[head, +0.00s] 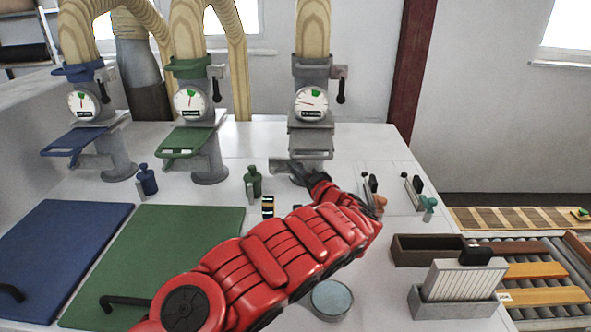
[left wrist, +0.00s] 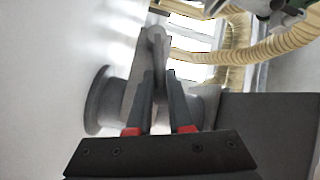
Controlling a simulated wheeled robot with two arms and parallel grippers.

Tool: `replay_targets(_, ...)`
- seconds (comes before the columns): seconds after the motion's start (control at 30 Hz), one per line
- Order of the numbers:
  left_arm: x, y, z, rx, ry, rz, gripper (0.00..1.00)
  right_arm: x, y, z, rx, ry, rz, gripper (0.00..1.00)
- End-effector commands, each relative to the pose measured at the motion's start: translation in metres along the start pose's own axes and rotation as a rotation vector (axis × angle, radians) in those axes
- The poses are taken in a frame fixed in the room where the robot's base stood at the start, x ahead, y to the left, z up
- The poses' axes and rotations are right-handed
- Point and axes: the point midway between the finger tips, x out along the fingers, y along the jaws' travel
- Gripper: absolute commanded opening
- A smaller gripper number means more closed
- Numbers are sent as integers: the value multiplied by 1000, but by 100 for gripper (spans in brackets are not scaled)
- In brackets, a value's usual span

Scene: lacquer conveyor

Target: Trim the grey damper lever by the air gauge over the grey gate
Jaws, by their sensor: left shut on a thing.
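The grey gate (head: 310,140) is a flat plate on the front of the grey duct post at the back middle. The round white air gauge (head: 311,103) sits just above it. Its thin needle points left and its green mark is near the top; the needle appears off the mark. The grey damper lever (head: 281,164) sticks out left from the post below the gate. My left gripper (head: 301,172) is shut on it, partly hidden by my red arm. In the left wrist view the fingers (left wrist: 159,88) close around the grey lever (left wrist: 156,38), beside the post's round flange (left wrist: 100,103). My right gripper is out of view.
Green (head: 181,140) and blue (head: 75,141) gates with their own gauges stand to the left. Small bottles (head: 253,184) and tools stand near my arm. Blue and green mats (head: 150,252) cover the left front. A roller conveyor (head: 535,262) runs at the right.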

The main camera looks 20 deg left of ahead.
Motion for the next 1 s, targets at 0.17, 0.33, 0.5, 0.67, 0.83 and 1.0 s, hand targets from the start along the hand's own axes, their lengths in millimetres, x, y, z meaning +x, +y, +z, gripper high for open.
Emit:
replay_targets(0.17,-1,-4,-5,-4,12,-4,0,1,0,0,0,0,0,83)
replay_targets(0.33,2,-11,-5,-43,0,11,0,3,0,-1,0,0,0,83)
replay_targets(0.5,4,-17,-5,-137,-19,67,0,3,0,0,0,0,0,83)
replay_targets(0.67,5,-23,-4,-221,-39,123,0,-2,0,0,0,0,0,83)
replay_targets(0.83,6,-29,-4,-291,-55,173,0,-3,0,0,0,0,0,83)
replay_targets(1.0,6,-30,-5,-312,-59,189,0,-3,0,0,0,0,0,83)
